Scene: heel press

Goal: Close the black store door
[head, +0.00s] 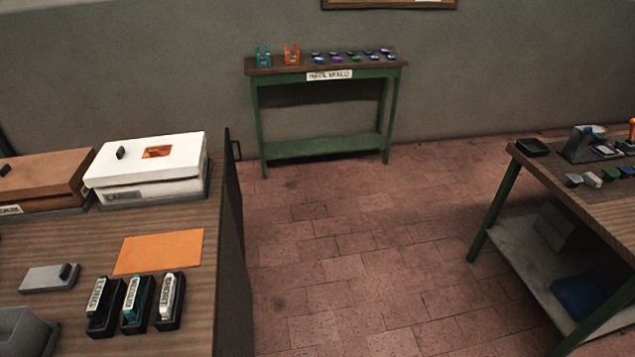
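Neither of my grippers shows in the head view.
The counter (70,240) holds a white box (150,185), a brown box (45,180), an orange sheet (160,251) and several stamps. A green table (325,147) stands at the wall, a workbench (590,200) at right. The tiled floor (360,250) between is clear.

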